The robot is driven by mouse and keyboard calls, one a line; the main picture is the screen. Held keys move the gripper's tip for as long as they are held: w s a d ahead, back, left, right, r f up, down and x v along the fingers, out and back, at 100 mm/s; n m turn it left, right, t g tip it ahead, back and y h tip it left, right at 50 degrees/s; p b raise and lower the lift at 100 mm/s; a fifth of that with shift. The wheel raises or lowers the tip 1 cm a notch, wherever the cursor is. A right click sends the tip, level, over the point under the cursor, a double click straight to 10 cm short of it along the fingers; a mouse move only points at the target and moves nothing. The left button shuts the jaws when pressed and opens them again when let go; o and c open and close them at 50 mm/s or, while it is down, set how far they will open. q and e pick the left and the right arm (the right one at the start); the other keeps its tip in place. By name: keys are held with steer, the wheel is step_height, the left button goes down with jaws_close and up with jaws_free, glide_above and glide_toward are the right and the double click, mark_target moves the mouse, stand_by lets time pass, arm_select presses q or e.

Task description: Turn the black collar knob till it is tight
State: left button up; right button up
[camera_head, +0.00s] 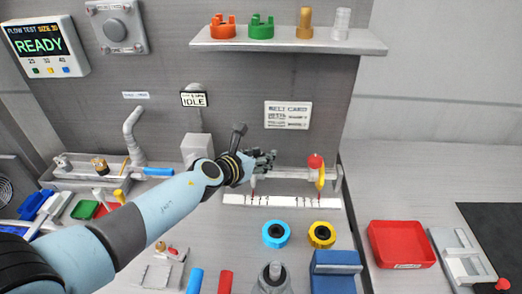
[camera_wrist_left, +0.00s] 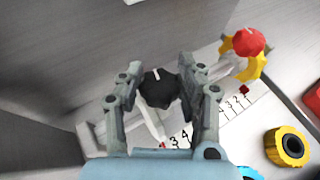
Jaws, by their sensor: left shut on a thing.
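The black collar knob (camera_wrist_left: 158,86) shows in the left wrist view, round and lobed, with a white mark on top. My left gripper (camera_wrist_left: 161,68) has one finger on each side of it and is shut on it. In the head view my left gripper (camera_head: 264,160) reaches over the left part of a rail, and its fingers hide the knob. The pale collar under the knob has a red-tipped pointer over the numbered white scale (camera_head: 283,201). How tight the knob is cannot be told. My right gripper is not in view.
A red knob (camera_head: 315,161) and a yellow piece (camera_head: 321,179) sit at the rail's right end. Blue (camera_head: 287,235) and yellow (camera_head: 310,234) rings lie in front of the scale. A red tray (camera_head: 402,262) stands at the right. A shelf (camera_head: 290,46) hangs above.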

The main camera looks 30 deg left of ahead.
arm_select(q)
steer(key=shift+n+y, duration=0.4)
steer(key=shift+y, duration=0.1)
steer(key=o, duration=1.2)
steer(key=v, duration=1.2)
steer(key=shift+s+a+f, duration=0.1)
steer(key=shift+f, duration=0.05)
